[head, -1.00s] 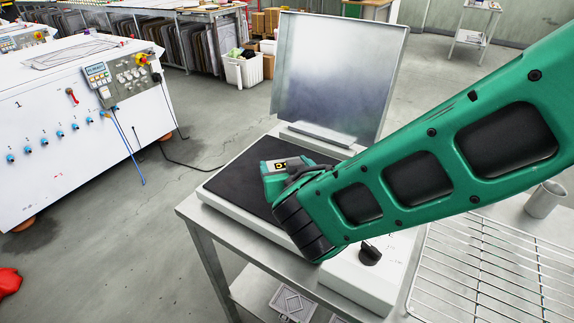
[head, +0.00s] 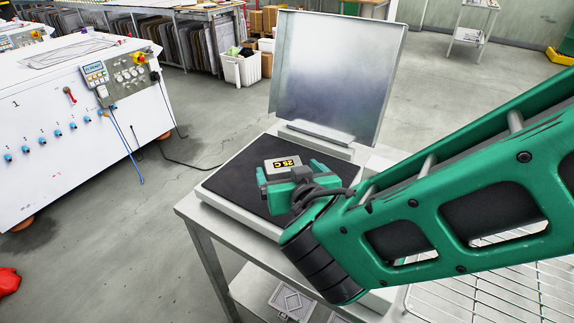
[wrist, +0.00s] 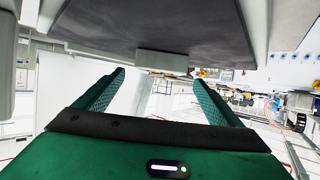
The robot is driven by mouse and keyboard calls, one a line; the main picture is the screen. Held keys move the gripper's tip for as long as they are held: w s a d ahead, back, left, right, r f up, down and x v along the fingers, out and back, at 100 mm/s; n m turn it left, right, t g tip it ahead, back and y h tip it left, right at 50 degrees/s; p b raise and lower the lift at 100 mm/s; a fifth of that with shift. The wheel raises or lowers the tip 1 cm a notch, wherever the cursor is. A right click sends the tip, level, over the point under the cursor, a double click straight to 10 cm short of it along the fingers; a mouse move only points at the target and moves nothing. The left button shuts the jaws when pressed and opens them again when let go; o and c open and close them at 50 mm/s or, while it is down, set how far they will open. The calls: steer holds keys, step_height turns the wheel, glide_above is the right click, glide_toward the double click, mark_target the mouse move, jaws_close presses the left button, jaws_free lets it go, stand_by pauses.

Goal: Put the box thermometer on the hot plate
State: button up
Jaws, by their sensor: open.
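The box thermometer (head: 283,164) is a small pale grey box with a yellow-on-black "25 C" display. In the head view it is over the black top of the hot plate (head: 236,178). In the wrist view, the thermometer (wrist: 162,62) appears against the hot plate's dark surface (wrist: 160,25), which fills the top of the picture. My green gripper (head: 290,175) is open, just on the near side of the thermometer. In the wrist view, the fingers of my gripper (wrist: 161,78) are spread apart, with the box beyond their tips. My gripper hides the thermometer's near side.
A raised metal lid (head: 335,75) stands behind the plate. A wire rack (head: 490,290) lies at the right, partly behind my arm. A white control cabinet (head: 60,130) stands across the floor at left. The plate's left part is clear.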

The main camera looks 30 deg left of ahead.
steer(key=v, duration=0.6)
stand_by(0.4)
